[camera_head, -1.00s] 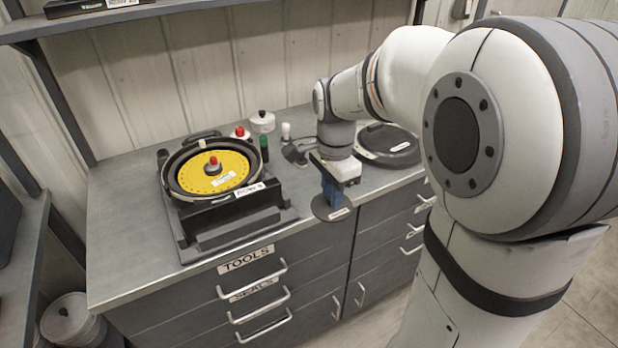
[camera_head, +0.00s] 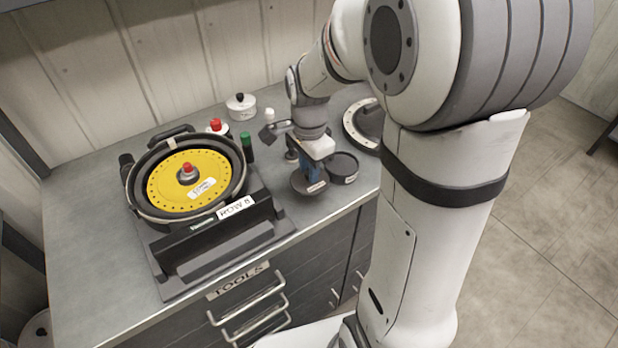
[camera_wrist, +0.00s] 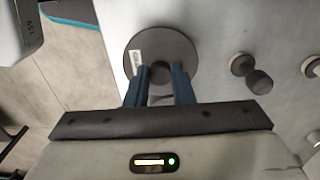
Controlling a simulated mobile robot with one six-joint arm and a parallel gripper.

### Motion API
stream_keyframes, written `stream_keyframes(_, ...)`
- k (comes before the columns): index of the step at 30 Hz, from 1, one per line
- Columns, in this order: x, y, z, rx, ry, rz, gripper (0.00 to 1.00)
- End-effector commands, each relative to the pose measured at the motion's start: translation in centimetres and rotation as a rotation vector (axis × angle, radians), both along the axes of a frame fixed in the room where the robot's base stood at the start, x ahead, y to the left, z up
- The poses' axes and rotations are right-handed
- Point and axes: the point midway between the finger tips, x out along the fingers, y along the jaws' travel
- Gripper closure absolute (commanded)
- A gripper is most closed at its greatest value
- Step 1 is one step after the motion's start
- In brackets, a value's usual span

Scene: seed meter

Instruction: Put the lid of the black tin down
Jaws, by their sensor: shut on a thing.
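The lid (camera_head: 303,186) is a dark round disc with a pale label, near the front edge of the counter. My gripper (camera_head: 312,168) is shut on the lid's knob from above. In the wrist view, its blue fingers (camera_wrist: 160,82) close on the knob, and the disc (camera_wrist: 183,48) spreads out beyond them. I cannot tell whether the lid touches the counter or hangs just above it. The black tin (camera_head: 343,171), short and round with a pale label, stands just right of the lid in the head view. I do not make it out in the wrist view.
A seed meter with a yellow disc (camera_head: 168,202) sits on its dark stand to the left. A green-topped bottle (camera_head: 247,148), a white pot (camera_head: 241,107) and a larger dark round piece (camera_head: 367,124) stand behind. The counter's front edge (camera_head: 300,232) is close.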

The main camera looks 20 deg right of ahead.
Motion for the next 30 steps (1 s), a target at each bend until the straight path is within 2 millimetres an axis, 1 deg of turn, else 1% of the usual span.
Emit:
stream_keyframes(6, -0.1, 0.0, -3.0, 0.000, 0.004, -0.001, 1.00)
stream_keyframes(9, -0.1, -0.1, -3.8, 0.000, 0.003, -0.001, 1.00)
stream_keyframes(17, 0.0, -0.1, -3.9, 0.000, 0.000, -0.002, 1.00)
stream_keyframes(20, 0.0, -0.1, -4.2, 0.000, 0.000, -0.002, 1.00)
stream_keyframes(21, 0.0, -0.1, -4.2, 0.000, 0.000, -0.002, 0.77)
stream_keyframes(28, 0.0, -0.1, -4.1, 0.000, 0.000, -0.003, 0.58)
stream_keyframes(30, 0.0, -0.1, -4.1, 0.000, 0.000, -0.003, 0.57)
